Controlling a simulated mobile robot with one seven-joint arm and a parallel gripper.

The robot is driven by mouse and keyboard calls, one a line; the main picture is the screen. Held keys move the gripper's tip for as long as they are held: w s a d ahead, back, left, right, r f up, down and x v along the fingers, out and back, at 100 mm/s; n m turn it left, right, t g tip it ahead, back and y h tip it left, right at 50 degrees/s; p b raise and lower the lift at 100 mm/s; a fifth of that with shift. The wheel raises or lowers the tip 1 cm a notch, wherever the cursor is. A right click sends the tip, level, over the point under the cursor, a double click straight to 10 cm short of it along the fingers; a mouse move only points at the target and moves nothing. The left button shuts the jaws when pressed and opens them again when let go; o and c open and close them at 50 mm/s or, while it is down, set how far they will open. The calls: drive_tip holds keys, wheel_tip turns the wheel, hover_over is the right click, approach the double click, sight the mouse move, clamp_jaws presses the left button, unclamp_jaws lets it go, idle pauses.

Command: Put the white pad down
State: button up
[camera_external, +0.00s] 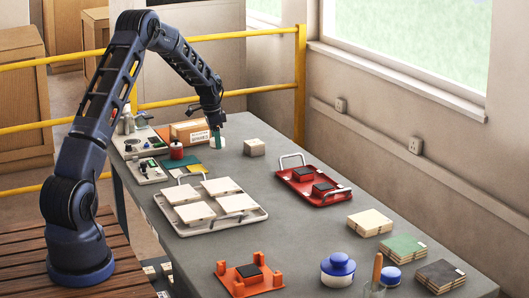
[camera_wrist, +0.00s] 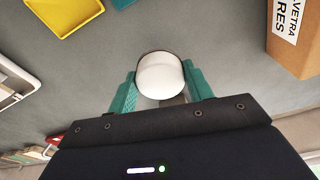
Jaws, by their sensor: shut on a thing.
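My gripper (camera_external: 217,137) is at the far part of the grey table (camera_external: 290,228), pointing down. Its teal fingers (camera_wrist: 125,96) are shut on the white pad (camera_wrist: 160,78), a short round white piece between the fingertips. The pad also shows as a small white shape below the fingers in the external view (camera_external: 216,147). It is at or just above the table top; I cannot tell whether it touches. The fingers hide part of its sides.
A cardboard box (camera_external: 188,132) stands close on the left, also at right in the wrist view (camera_wrist: 298,40). A beige block (camera_external: 254,147) lies to the right.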

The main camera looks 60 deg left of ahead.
sight(213, 139)
drive_tip(key=shift+f, duration=2)
drive_tip(key=shift+f, duration=0.1)
drive_tip(key=o, duration=1)
drive_tip(key=r, duration=0.4)
drive_tip(key=s+r, duration=0.1)
drive_tip(key=r, duration=0.7)
drive_tip(key=shift+s+a, duration=0.15)
drive_tip(key=shift+s, duration=0.05)
drive_tip(key=shift+r, duration=0.1)
